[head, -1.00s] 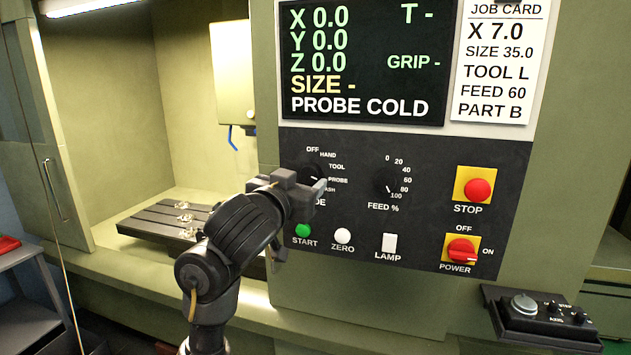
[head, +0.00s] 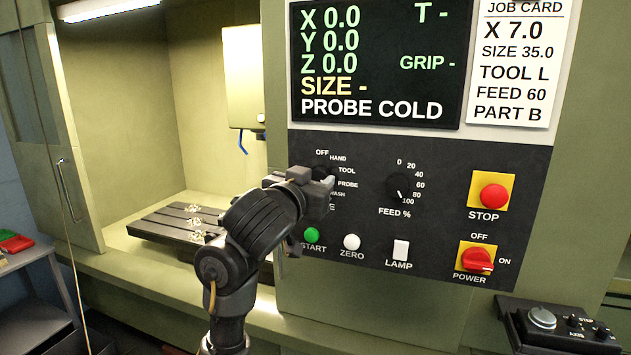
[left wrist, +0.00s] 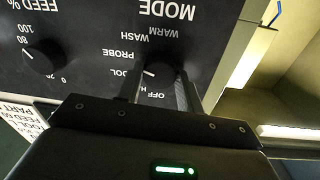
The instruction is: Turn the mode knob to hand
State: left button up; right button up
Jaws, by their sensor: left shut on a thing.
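The black mode knob (head: 320,172) is on the dark control panel, mostly behind my left gripper (head: 326,186) in the head view. In the left wrist view, which is upside down, the knob (left wrist: 162,74) sits between the two fingers of the left gripper (left wrist: 160,90), which is shut on it. Its white mark points to the side of TOOL and PROBE, seemingly nearest TOOL. The hand label (head: 338,158) shows between OFF and TOOL in the head view. The right gripper is not in view.
The feed knob (head: 399,187) is right of the mode knob. The green start button (head: 312,235), white zero button (head: 352,242) and lamp switch (head: 400,249) are below. The red stop button (head: 494,197) and power switch (head: 478,261) are farther right. The screen (head: 380,62) reads PROBE COLD.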

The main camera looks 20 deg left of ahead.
pick_arm(q)
jog(key=n+b, duration=0.7)
jog(key=b, duration=0.1)
jog(key=n+t+b, duration=0.1)
jog(key=n+b, duration=0.6)
jog(key=shift+f+y+b, duration=0.1)
jog(key=shift+y+b, duration=0.2)
jog(key=shift+b, duration=0.05)
jog(key=shift+n, duration=0.4)
